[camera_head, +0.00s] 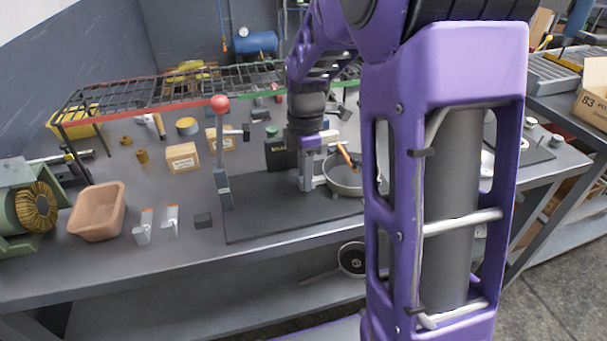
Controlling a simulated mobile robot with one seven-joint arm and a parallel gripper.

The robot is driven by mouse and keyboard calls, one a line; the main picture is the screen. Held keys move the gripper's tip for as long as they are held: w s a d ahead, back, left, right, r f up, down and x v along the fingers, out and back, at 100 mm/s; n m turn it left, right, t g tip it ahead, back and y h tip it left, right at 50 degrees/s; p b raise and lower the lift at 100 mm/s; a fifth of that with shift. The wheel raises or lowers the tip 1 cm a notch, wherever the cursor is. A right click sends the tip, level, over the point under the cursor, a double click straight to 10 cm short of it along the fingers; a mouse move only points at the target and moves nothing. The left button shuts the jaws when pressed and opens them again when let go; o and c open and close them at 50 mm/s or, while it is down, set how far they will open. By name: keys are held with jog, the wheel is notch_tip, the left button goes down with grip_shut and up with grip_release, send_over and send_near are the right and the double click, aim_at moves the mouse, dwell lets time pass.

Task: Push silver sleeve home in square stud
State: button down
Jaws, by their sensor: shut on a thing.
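My gripper (306,186) is low over the dark mat, beside the left side of a round grey pan. It is shut on a small grey part, mostly hidden between the fingers. I cannot tell for sure that this part is the silver sleeve. I cannot make out the square stud; it may be hidden by my gripper or arm. The round pan (345,186) stands on the mat with an orange-handled tool (347,155) at it. My purple arm covers the right part of the mat.
A lever with a red ball (220,103) stands upright left of my gripper. A wire rack (150,92) spans the back. The mat's front left (265,225) is clear.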

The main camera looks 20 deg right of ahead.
jog(key=shift+d, duration=1)
dwell(0.4)
jog(key=c, duration=0.6)
grip_release()
notch_tip(320, 180, up, 18)
jog(key=p, duration=0.3)
jog(key=shift+f, duration=0.25)
